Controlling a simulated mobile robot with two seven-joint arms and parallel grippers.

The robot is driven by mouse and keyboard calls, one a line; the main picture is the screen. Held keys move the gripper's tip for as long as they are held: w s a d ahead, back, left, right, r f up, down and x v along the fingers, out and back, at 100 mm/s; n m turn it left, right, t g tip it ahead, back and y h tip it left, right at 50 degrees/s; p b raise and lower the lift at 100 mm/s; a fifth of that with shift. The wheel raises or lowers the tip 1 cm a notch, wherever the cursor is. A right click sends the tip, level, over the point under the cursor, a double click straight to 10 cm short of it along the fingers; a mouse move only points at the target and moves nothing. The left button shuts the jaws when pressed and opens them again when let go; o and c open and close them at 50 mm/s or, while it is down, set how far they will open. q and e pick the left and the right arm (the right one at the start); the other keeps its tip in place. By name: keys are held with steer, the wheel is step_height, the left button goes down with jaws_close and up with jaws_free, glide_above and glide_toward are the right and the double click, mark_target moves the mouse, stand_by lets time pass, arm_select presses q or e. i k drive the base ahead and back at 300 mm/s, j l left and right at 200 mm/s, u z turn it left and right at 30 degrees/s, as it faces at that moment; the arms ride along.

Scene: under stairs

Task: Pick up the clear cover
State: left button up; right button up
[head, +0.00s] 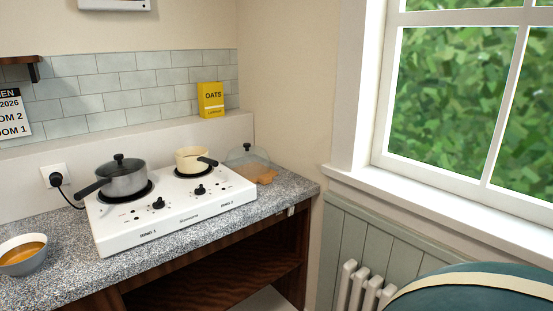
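A clear dome-shaped cover (260,156) with a dark knob on top stands at the right end of the speckled counter, behind and beside the white hob. A brown-orange item (264,175) shows at its front lower edge; I cannot tell whether it is under the cover or in front of it. The pale pot partly stands to the left of the cover. Neither of my grippers shows in the head view.
A white two-ring hob (172,222) carries a grey lidded pan (122,180) and a cream pot (192,161). A bowl of brown liquid (23,256) stands at left. A yellow oats box (211,100) stands on the ledge behind. A window and radiator (361,288) are at right.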

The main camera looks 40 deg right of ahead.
mark_target(250, 161)
steer(key=z, duration=1.25)
steer(key=u, duration=1.4)
steer(key=z, duration=1.4)
